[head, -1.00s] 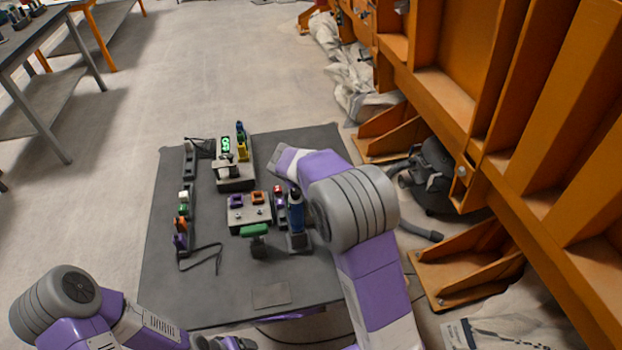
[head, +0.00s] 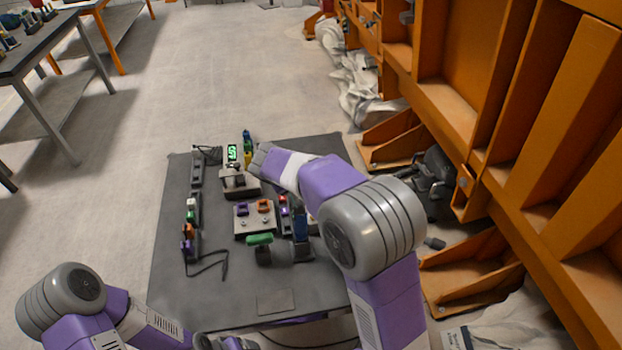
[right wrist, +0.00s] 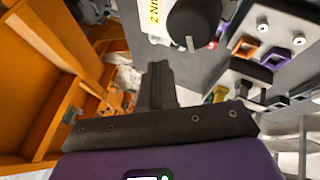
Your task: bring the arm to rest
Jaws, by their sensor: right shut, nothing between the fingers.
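My right arm (head: 370,225) reaches in from the lower right over the dark table (head: 195,290). Its wrist end is near the display block. In the head view I cannot make out its fingertips. In the right wrist view my right gripper (right wrist: 157,85) is shut and empty, with its dark fingers together. A dark round knob (right wrist: 195,24) shows just beyond it, apart as far as I can tell. My left arm (head: 75,290) is folded at the lower left, and its fingers are not in view.
An orange steel frame (head: 470,120) stands on the right. Open floor (head: 230,70) lies beyond.

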